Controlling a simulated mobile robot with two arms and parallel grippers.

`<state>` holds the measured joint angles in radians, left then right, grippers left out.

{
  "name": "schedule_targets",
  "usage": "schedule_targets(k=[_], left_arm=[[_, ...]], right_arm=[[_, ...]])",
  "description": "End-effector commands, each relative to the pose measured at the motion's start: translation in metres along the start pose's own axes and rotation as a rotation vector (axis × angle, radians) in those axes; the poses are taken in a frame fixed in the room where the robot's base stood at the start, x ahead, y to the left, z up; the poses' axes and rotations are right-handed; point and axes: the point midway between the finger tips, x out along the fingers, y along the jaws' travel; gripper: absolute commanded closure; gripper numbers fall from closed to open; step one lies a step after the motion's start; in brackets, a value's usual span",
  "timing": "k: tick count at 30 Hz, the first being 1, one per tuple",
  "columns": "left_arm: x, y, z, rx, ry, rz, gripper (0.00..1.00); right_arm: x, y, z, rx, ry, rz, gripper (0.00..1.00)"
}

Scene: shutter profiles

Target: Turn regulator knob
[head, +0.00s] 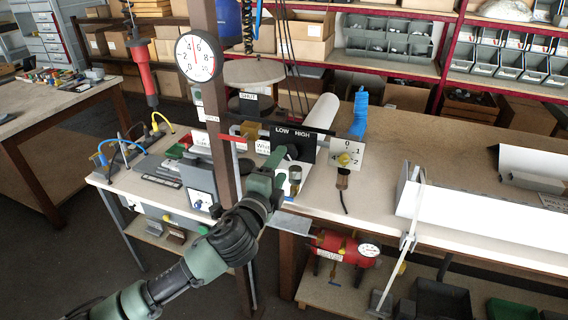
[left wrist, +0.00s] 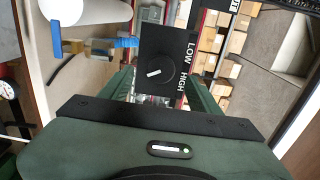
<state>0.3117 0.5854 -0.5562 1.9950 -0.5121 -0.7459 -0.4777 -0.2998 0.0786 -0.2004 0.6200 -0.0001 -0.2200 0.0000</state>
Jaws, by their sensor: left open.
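The regulator knob (left wrist: 155,73) is a round black dial with a white mark, on a black panel lettered LOW and HIGH. In the left wrist view the panel (left wrist: 172,38) appears turned on its side, and the mark lies nearly level across the picture. The panel (head: 312,146) also shows in the head view, where my gripper partly covers its lower left. My left gripper (head: 272,176) is open in front of the panel. In the left wrist view its green fingers stand on either side of the knob, apart from each other. My right gripper is not in view.
A brown post (head: 223,120) with a round white gauge (head: 199,56) stands just left of the panel. A long white profile (head: 480,222) lies on the right bench. A red tank (head: 343,247) sits below.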

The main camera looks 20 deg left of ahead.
Motion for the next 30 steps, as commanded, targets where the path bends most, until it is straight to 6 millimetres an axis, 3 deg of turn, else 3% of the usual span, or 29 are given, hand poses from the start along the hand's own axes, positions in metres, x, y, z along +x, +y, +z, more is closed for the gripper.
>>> schedule_targets(k=[7, 23, 26, 29, 30], left_arm=[[-0.025, 0.001, 0.000, 0.000, -0.001, 0.000, 0.38], [-0.027, 0.004, 0.001, -0.004, -0.002, 0.006, 0.38], [-0.022, 0.030, 0.006, -0.028, -0.014, 0.048, 0.38], [-0.015, 0.084, 0.016, -0.085, -0.039, 0.133, 0.38], [-0.013, 0.112, 0.022, -0.115, -0.053, 0.176, 0.38]], right_arm=[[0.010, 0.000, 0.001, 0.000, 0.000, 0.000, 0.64], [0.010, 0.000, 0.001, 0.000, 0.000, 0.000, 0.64], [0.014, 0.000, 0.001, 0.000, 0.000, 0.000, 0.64], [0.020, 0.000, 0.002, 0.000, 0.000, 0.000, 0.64], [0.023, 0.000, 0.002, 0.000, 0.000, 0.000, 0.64]])
